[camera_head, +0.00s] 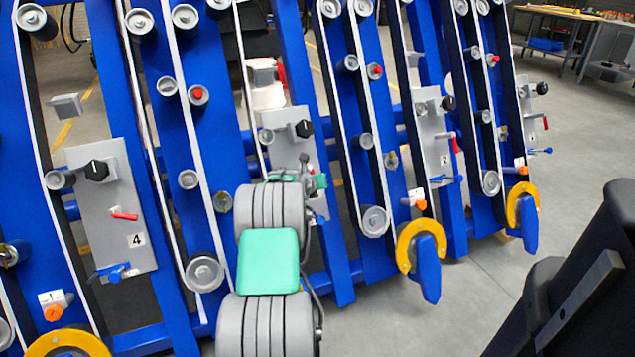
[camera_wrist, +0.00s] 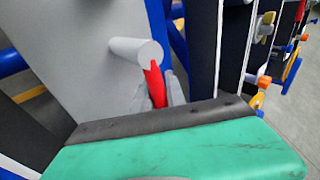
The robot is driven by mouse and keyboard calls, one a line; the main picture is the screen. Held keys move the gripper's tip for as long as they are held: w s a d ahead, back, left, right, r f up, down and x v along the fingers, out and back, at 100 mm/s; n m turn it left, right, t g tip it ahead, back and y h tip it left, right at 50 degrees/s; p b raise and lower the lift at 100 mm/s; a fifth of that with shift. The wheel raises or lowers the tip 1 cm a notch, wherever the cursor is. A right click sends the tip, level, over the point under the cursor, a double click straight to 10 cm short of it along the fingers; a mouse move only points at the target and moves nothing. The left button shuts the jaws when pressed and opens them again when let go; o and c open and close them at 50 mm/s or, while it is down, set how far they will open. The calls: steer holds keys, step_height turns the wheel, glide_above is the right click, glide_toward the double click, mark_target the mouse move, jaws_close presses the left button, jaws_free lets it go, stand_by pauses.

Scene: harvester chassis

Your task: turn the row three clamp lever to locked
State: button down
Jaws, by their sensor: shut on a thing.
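The row three panel (camera_head: 283,122) is the grey plate between the plates marked 4 and 2. Its own number is hidden behind my arm. In the wrist view, the red clamp lever (camera_wrist: 155,84) runs down from a round grey pivot (camera_wrist: 137,51). My gripper (camera_wrist: 160,95) is shut on the lever, with grey fingers beside its lower part. The green and black body of my gripper hides the fingers' lower ends. In the head view, my gripper (camera_head: 308,178) is at the lower part of the panel and the lever cannot be made out.
A black knob (camera_head: 304,129) sits above my gripper on the same panel. Panel 4 (camera_head: 110,200) and panel 2 (camera_head: 436,140) carry their own red levers. Blue beams, rollers and belts surround the panel. Grey floor is open in front.

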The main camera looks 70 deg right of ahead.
steer(key=c, duration=1.4)
jaws_free()
steer(key=shift+o, duration=0.2)
steer(key=v, duration=0.7)
steer(key=shift+a+r+b, duration=0.2)
steer(key=shift+a+b, duration=0.15)
